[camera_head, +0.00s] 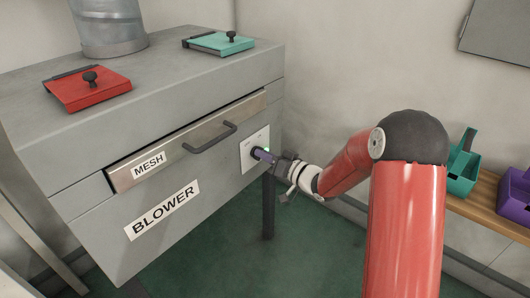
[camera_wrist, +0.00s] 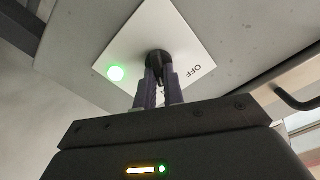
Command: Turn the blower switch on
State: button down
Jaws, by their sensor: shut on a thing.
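The blower switch is a black knob (camera_wrist: 158,62) on a white plate (camera_wrist: 148,22), mounted on the front of the grey blower cabinet (camera_head: 150,236). In the wrist view a green light (camera_wrist: 116,73) glows on the plate left of the knob, and the word "OFF" shows to its right. My gripper (camera_wrist: 160,80) is shut on the knob, with one finger on each side of it. In the head view my gripper (camera_head: 264,155) reaches the white plate (camera_head: 248,150) from the right and hides most of the knob. A small green glow shows beside it.
A drawer labelled "MESH" with a dark handle (camera_head: 210,138) is slightly open left of the switch. A red lid (camera_head: 86,90) and a teal lid (camera_head: 219,43) sit on the cabinet top. A teal container (camera_head: 462,172) and a purple container (camera_head: 515,196) stand on a wooden shelf at right.

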jog(key=shift+f, duration=0.1)
dwell(0.3)
jog(key=c, duration=1.5)
grip_release()
jog(key=v, duration=0.8)
